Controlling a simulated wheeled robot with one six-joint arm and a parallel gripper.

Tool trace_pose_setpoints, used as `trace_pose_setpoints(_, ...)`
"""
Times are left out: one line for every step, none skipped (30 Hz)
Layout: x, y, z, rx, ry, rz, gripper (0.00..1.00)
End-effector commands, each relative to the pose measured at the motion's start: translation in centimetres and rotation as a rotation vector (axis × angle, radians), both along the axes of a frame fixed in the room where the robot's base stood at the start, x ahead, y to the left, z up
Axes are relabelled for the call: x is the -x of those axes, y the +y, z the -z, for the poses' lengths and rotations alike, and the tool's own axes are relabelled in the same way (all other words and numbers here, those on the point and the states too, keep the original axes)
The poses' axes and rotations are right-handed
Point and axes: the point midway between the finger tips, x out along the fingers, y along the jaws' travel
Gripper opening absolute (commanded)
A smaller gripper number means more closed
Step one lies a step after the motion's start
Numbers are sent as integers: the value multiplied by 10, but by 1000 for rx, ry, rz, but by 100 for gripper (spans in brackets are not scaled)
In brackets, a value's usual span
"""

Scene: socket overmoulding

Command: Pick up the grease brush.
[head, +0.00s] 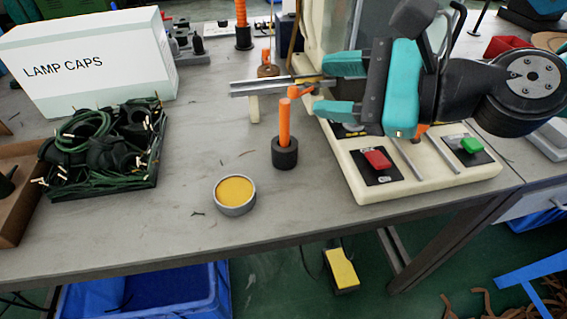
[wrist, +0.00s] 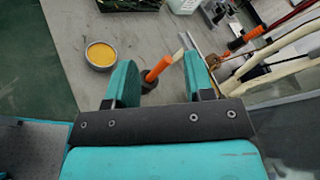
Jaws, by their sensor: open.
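The grease brush appears to be the upright orange handle (head: 285,122) standing in a black round holder (head: 285,153) on the bench; any bristles are hidden. My gripper (head: 322,88) is open and roughly level, its two teal fingers pointing left toward the top of the handle. In the wrist view the orange handle (wrist: 158,69) shows in the gap between the fingertips (wrist: 160,72), with nothing gripped. In the head view the handle stands just beyond the fingertips. A round tin of yellow grease (head: 235,193) sits left of the holder.
A cream fixture with red (head: 377,160) and green (head: 471,146) buttons stands under my arm. A tray of green cables (head: 105,190) and a LAMP CAPS box (head: 90,60) are at left. Metal rails (head: 270,87) lie behind the brush. The bench front is clear.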

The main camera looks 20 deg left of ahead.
Motion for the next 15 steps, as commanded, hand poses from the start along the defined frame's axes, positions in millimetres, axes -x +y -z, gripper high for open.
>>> trace_pose_setpoints(-8,10,28,-76,138,52,48)
trace_pose_setpoints(-13,14,32,-122,218,82,48)
trace_pose_setpoints(-19,19,37,-177,314,116,48)
trace_pose_setpoints(-23,21,40,-212,377,139,48)
trace_pose_setpoints(-26,23,42,-245,433,157,48)
trace_pose_setpoints(-30,25,45,-279,493,177,48)
trace_pose_setpoints(-32,26,46,-299,530,187,48)
trace_pose_setpoints(-34,27,48,-316,559,198,48)
trace_pose_setpoints(-36,28,52,-331,588,205,48)
trace_pose_setpoints(-37,28,55,-339,603,209,48)
trace_pose_setpoints(-38,28,59,-344,613,213,48)
trace_pose_setpoints(-38,28,66,-346,618,215,48)
trace_pose_setpoints(-38,28,72,-346,620,215,48)
trace_pose_setpoints(-38,28,79,-346,621,215,48)
trace_pose_setpoints(-38,28,89,-345,619,216,48)
